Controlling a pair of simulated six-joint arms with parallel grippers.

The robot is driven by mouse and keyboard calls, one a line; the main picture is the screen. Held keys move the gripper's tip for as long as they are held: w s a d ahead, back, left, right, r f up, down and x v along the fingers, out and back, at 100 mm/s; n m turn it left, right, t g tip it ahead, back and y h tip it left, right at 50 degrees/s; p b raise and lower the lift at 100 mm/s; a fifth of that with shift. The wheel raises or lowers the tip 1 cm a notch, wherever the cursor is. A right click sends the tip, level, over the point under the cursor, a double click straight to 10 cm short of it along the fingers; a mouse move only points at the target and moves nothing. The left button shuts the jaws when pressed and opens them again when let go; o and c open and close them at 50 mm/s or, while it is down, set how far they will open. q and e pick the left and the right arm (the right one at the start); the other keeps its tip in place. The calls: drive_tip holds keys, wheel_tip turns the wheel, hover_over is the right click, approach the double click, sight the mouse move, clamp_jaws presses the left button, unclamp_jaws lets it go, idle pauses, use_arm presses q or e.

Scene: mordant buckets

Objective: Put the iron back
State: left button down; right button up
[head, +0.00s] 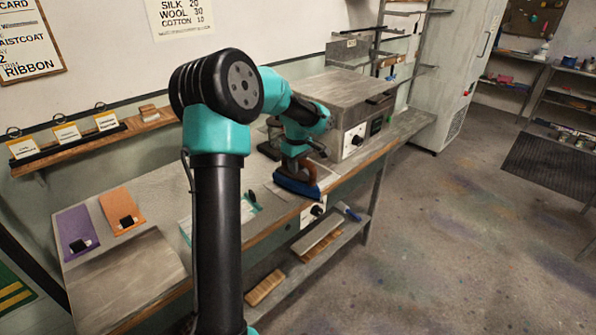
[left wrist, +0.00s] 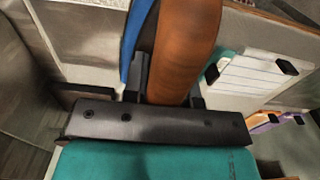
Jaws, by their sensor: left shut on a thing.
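The iron (head: 297,186) has a blue body and a brown handle. It is near the front edge of the long grey bench (head: 165,212), right of the bench's middle. My left gripper (head: 294,155) is shut on its handle from above. In the left wrist view the brown handle (left wrist: 184,45) runs between the fingers of my gripper (left wrist: 170,88), with a strip of the blue body (left wrist: 136,40) beside it. I cannot tell whether the iron touches the bench. No stand for the iron can be made out clearly. My right gripper is not in view.
A grey box machine with a dial (head: 345,105) stands behind and right of the iron. A teal-edged sheet (head: 249,208) and purple (head: 77,230) and orange (head: 121,208) cards lie to the left. A lower shelf (head: 325,240) holds trays. My arm hides part of the bench.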

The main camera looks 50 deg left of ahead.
use_arm(q)
drive_tip(key=w+a+f, duration=0.1)
drive_tip(key=w+a, duration=0.7)
drive_tip(key=a, duration=0.2)
drive_tip(key=shift+w, duration=0.25)
drive_tip(key=shift+a, duration=0.1)
drive_tip(key=shift+w+a+f, duration=0.15)
drive_tip(key=shift+f, duration=1.65)
drive_tip(key=shift+f, duration=0.1)
drive_tip(key=c, duration=0.9)
unclamp_jaws()
drive_tip(key=shift+f, duration=0.15)
wheel_tip(320, 180, up, 12)
drive_tip(key=shift+r, duration=0.2)
